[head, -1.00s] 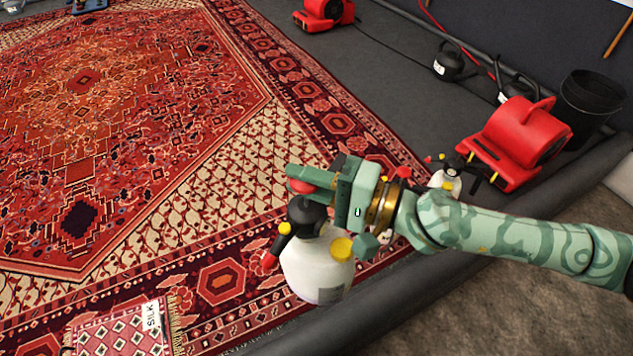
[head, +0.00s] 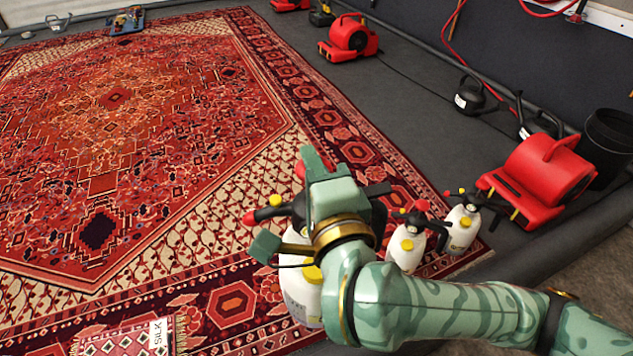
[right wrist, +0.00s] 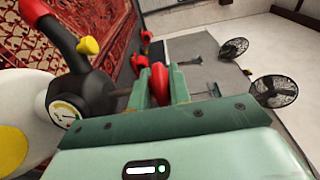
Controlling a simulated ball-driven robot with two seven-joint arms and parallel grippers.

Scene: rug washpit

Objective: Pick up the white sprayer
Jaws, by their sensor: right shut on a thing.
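A white sprayer (head: 301,297) with a black head, a red-tipped nozzle and yellow caps is partly hidden behind my right arm in the head view. My right gripper (head: 314,168) is over its top and shut on the red knob there. In the right wrist view, the red knob sits between the fingers (right wrist: 158,84), beside the sprayer's black head and gauge (right wrist: 64,110). I cannot tell whether the sprayer's base touches the rug. Two similar white sprayers (head: 407,248) (head: 461,229) stand to the right of my gripper, upright and apart from it. My left gripper is not in view.
A large red patterned rug (head: 110,150) covers the floor. A red blower (head: 540,175) and a black bucket (head: 607,145) stand at the right. Another red blower (head: 350,38) and a black kettle-shaped can (head: 470,96) are farther back. A "SILK" label (head: 158,334) lies at the front.

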